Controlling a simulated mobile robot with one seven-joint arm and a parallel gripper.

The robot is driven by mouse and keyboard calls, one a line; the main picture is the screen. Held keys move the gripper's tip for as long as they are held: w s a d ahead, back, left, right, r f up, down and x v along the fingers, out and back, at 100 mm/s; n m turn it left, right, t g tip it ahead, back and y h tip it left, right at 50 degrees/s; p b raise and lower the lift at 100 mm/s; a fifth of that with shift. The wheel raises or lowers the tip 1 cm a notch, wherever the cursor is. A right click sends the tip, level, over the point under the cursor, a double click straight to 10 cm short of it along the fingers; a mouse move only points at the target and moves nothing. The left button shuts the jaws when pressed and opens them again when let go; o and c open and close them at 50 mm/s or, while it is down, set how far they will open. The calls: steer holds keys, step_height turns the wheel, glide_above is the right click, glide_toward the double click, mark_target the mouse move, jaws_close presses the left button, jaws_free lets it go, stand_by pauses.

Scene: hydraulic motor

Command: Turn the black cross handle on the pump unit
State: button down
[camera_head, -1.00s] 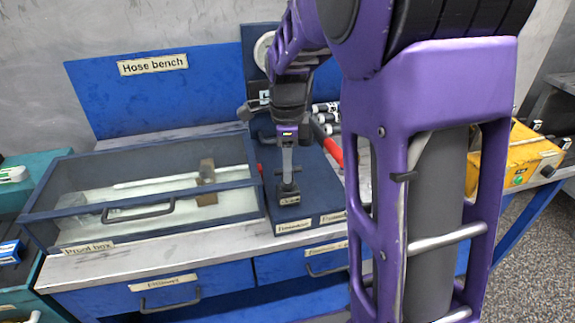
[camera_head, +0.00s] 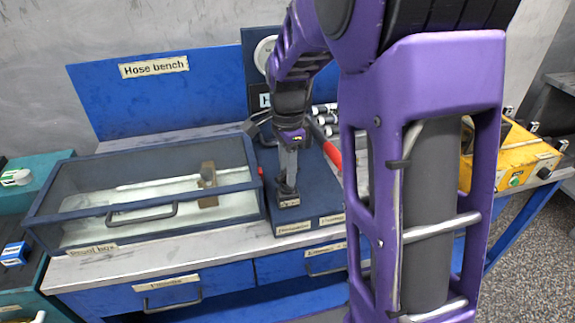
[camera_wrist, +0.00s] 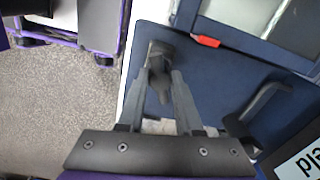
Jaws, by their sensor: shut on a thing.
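The pump unit is a dark blue base (camera_head: 310,208) on the bench. The base also fills the middle of the wrist view (camera_wrist: 225,85).
A glass-topped proof box (camera_head: 75,243) stands directly left of the pump unit, with a red piece (camera_wrist: 206,41) at its side. A dark bent bar (camera_wrist: 262,106) rises near my gripper. A red grip (camera_head: 333,153) is to the right. A yellow unit (camera_head: 520,160) stands far right.

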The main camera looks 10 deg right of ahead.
steer(key=n+p, duration=0.1)
steer(key=n, duration=0.4)
steer(key=shift+n, duration=0.3)
steer(key=n+p, duration=0.1)
steer(key=n, duration=0.3)
steer(key=shift+n, duration=0.6)
steer(key=c, duration=0.6)
jaws_free()
step_height(320, 180, up, 18)
steer(key=p, duration=0.3)
steer(key=shift+f, duration=0.25)
